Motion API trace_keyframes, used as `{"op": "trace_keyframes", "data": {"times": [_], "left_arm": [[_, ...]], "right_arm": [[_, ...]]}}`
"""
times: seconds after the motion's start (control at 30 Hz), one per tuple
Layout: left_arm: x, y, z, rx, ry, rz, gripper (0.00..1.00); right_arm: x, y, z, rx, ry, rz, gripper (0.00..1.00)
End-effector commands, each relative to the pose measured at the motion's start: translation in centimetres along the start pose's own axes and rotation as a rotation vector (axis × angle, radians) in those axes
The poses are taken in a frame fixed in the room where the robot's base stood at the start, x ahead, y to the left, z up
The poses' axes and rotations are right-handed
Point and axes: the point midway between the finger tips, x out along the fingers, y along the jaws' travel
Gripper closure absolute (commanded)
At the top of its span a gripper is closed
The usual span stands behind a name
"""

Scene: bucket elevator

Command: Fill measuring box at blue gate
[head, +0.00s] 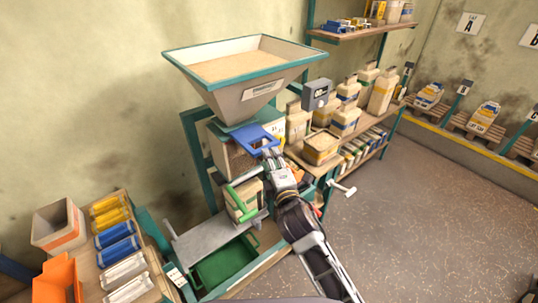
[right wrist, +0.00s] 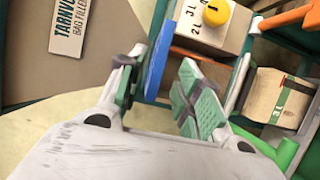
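The grey hopper (head: 235,95) is full of grain, and its label side shows in the right wrist view (right wrist: 30,70). The blue gate (head: 255,136) sticks out below the hopper's neck; its blue edge (right wrist: 157,60) shows in the wrist view. The measuring box (right wrist: 205,25) carries 2L and 3L marks and a yellow knob beneath the gate; its fill level cannot be made out. My right gripper (head: 271,154) is at the blue gate. In the wrist view its fingers (right wrist: 158,92) are apart, with the blue edge between them; contact is unclear. My left gripper is not in view.
A green handle (head: 240,198) and a bag with a green band (right wrist: 280,97) are lower down, with an orange handle (right wrist: 290,16) nearby. A green tray (head: 225,262) lies below. Shelves with containers (head: 345,120) stand at right; open floor (head: 420,210) lies beyond.

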Motion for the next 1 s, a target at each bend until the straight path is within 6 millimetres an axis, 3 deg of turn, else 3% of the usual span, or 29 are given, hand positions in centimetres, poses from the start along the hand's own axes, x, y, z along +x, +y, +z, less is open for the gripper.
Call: {"op": "trace_keyframes", "data": {"times": [0.6, 1.0], "left_arm": [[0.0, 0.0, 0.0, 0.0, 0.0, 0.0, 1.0], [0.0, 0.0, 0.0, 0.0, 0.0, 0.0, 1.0]], "right_arm": [[-5.4, -0.1, 0.0, 0.001, 0.001, -0.001, 0.65], [-6.2, 0.0, 0.0, 0.001, 0.0, 0.0, 0.65]]}}
